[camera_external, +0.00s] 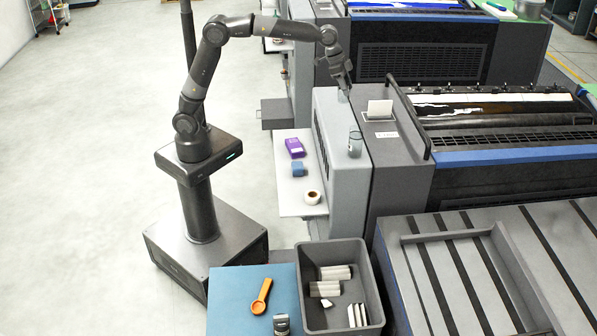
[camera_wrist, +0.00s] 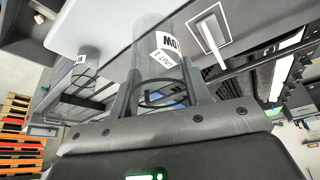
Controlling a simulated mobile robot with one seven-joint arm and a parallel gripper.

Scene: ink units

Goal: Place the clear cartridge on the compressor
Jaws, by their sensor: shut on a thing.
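A clear cylindrical cartridge (camera_wrist: 152,32) with a white label stands between my gripper's fingers (camera_wrist: 160,78) in the wrist view. My gripper (camera_external: 345,84) is shut on it, over the far part of a light grey cabinet (camera_external: 343,178), which may be the compressor; no name on it is readable. In the external view the held cartridge (camera_external: 343,97) is small and partly hidden, and I cannot tell whether it touches the cabinet top. A second clear cylinder (camera_external: 355,144) stands upright on the cabinet's near part. It also shows at the left in the wrist view (camera_wrist: 88,66).
A dark grey machine (camera_external: 394,170) with a raised bar adjoins the cabinet on the right. A white shelf (camera_external: 287,205) on the left holds a purple box (camera_external: 295,147), a blue item (camera_external: 298,169) and a roll (camera_external: 312,197). A grey bin (camera_external: 335,250) stands in front.

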